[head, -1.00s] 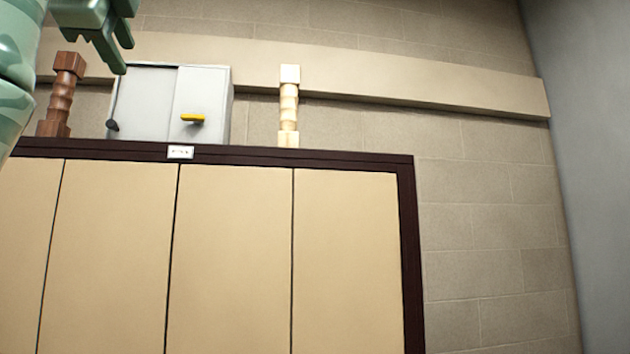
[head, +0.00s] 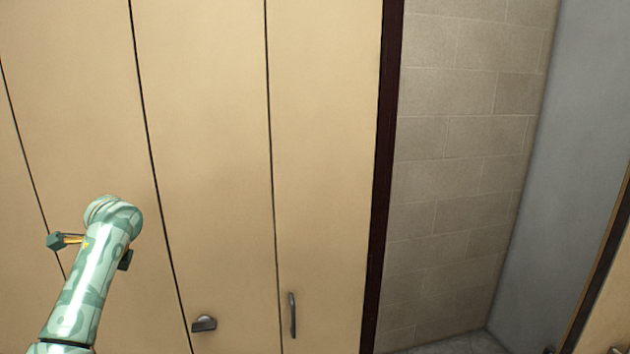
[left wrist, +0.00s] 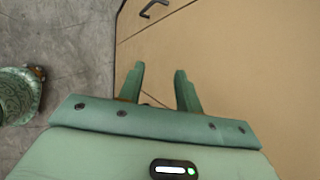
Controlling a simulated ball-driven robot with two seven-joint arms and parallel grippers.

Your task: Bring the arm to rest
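My left arm, patterned in green, comes in at the lower left of the head view in front of the tan cabinet doors. Its gripper is mostly hidden behind the wrist there; only small dark green parts show at either side. In the left wrist view my left gripper (left wrist: 157,70) has its two green fingers apart, with nothing visible between them. The fingers point toward a tan cabinet door (left wrist: 225,70); I cannot tell the exact gap. My right gripper is in neither view.
Tall tan cabinet doors (head: 205,150) fill the left and middle, with a dark handle (head: 292,315) and a dark latch (head: 204,324) low down. A dark frame edge (head: 385,180) borders a block wall (head: 455,170). Grey floor (left wrist: 65,50) shows left of the door.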

